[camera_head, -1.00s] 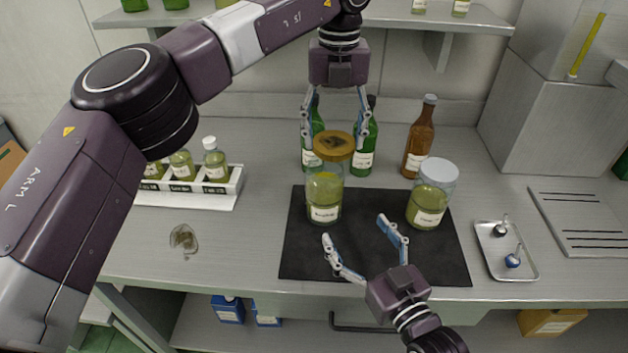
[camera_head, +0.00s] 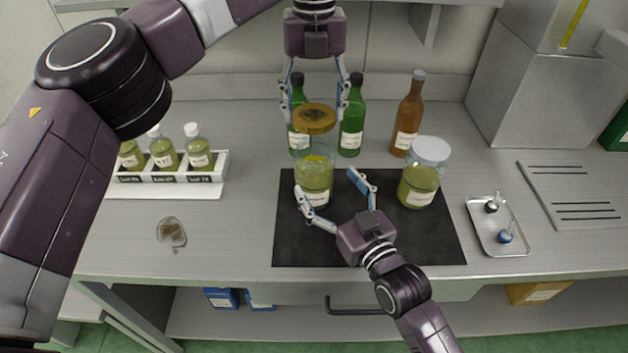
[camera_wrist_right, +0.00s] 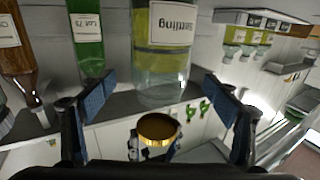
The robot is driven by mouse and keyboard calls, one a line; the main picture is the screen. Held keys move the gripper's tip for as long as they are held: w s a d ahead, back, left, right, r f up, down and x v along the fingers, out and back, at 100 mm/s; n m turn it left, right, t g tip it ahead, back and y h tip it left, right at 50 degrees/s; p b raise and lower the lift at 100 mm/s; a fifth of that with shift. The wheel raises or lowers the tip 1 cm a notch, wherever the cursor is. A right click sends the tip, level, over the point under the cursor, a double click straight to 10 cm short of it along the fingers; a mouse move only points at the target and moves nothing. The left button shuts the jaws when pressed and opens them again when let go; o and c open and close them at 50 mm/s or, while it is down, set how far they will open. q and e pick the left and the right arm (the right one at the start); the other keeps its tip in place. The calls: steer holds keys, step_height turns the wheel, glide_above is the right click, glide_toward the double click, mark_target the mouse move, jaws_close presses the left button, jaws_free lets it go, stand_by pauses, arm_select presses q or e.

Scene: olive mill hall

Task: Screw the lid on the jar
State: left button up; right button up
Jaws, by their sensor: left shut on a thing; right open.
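The open glass jar (camera_head: 314,180) of green-yellow oil stands upright on the black mat (camera_head: 400,245). In the right wrist view the jar (camera_wrist_right: 165,50) appears upside down with its label showing. My left gripper (camera_head: 315,125) is shut on the gold-brown lid (camera_head: 314,115) and holds it above the jar mouth, with a gap between. The lid also shows in the right wrist view (camera_wrist_right: 158,128). My right gripper (camera_head: 330,188) is open, its fingers on either side of the jar's near part; the right wrist view shows space between pads and glass.
A white-lidded jar (camera_head: 418,188) stands on the mat to the right. Green bottles (camera_head: 351,130) and a brown bottle (camera_head: 409,120) stand behind. A small metal tray (camera_head: 485,240) lies right, a sample rack (camera_head: 190,178) left. A blob (camera_head: 171,233) lies on the bare counter.

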mark_target(314, 139)
steer(key=x, duration=0.6)
steer(key=shift+w+a, duration=0.25)
steer(key=shift+w, duration=0.1)
steer(key=shift+c, duration=0.3)
steer(key=c, duration=1.7)
arm_select(q)
steer(key=shift+f, duration=2.5)
arm_select(e)
steer(key=shift+c, duration=0.2)
arm_select(q)
steer(key=shift+f, duration=0.85)
steer(key=shift+f, duration=0.55)
